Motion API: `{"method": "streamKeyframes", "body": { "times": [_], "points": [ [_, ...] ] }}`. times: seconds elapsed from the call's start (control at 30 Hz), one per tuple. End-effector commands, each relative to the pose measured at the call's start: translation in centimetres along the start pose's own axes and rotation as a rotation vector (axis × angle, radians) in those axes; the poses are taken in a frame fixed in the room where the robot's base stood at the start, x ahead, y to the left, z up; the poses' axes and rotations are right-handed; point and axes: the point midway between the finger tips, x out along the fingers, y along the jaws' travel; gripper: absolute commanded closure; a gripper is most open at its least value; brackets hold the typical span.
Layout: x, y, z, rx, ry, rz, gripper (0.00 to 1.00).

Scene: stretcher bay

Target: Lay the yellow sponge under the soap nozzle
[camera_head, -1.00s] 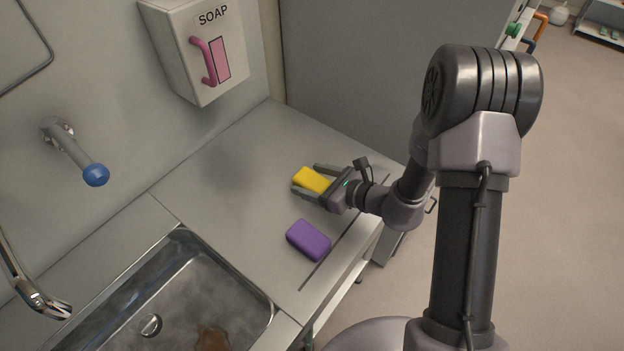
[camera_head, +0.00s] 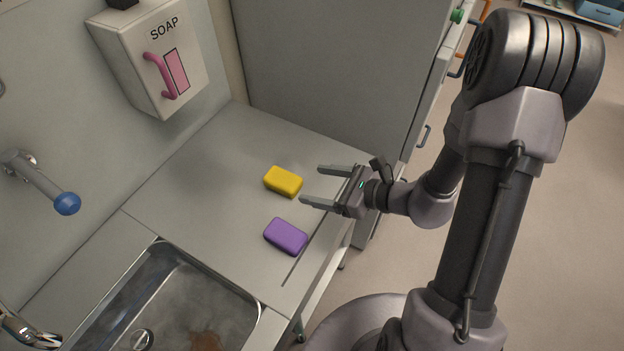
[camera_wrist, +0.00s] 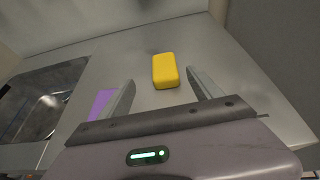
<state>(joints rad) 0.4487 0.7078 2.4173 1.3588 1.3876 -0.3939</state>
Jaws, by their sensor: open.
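The yellow sponge (camera_head: 283,181) lies flat on the grey counter, in front of and to the right of the white soap dispenser (camera_head: 150,55) on the wall. The dispenser's underside, with its nozzle, is not visible. My gripper (camera_head: 311,184) is open and empty, just right of the sponge and apart from it, with its fingers pointing toward it. In the wrist view the sponge (camera_wrist: 165,70) sits ahead of and between the open fingertips.
A purple sponge (camera_head: 286,236) lies on the counter nearer the sink. The metal sink (camera_head: 244,292) is at lower left, with a blue-knobbed wall fitting (camera_head: 66,203) above. A grey panel (camera_head: 330,75) bounds the counter's far side. The counter (camera_head: 200,180) below the dispenser is clear.

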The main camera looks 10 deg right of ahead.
Motion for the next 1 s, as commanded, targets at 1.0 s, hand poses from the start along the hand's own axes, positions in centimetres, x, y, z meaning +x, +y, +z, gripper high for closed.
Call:
{"method": "streamKeyframes", "body": {
  "times": [1.0],
  "points": [
    [-7.3,10.1,6.7,-0.648,0.215,0.396,0.22]
  ]
}}
